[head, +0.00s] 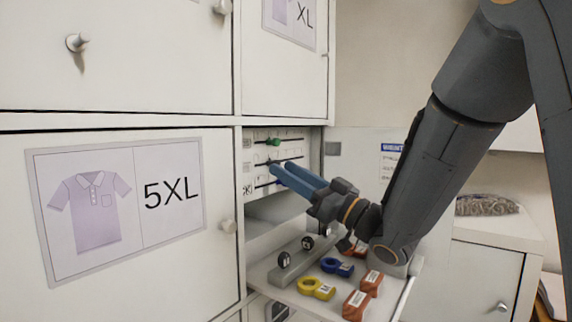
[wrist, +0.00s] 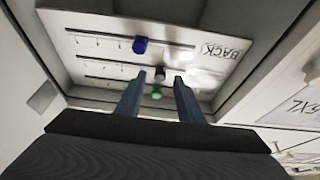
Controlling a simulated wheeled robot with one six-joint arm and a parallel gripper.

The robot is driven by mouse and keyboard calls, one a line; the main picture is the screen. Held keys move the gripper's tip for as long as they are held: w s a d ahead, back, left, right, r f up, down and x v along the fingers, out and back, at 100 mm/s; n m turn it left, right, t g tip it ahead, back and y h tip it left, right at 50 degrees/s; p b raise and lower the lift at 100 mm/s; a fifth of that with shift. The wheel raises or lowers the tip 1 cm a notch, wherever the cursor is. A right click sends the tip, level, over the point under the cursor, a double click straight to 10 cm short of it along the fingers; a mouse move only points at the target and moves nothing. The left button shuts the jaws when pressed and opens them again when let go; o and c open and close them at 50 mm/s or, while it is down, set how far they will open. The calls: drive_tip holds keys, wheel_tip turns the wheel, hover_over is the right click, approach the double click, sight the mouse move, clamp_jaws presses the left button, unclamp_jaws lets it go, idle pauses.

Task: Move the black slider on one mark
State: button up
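The slider panel (wrist: 88,25) stands inside an open compartment and carries several horizontal slots with tick marks. The black slider (wrist: 160,73) sits on the middle slot in the wrist view, between the blue slider (wrist: 140,45) and the green slider (wrist: 156,92). The green slider also shows on the upper slot in the head view (head: 273,142). My gripper (wrist: 161,80) is open, its two fingers apart, with the fingertips on either side of the black slider.
The closed 5XL door (head: 120,270) is to the left. Compartment walls surround the panel closely.

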drive_tip(key=shift+w+a+r, duration=0.25)
drive_tip(key=shift+w+a, duration=0.1)
drive_tip(key=shift+a, duration=0.15)
clamp_jaws()
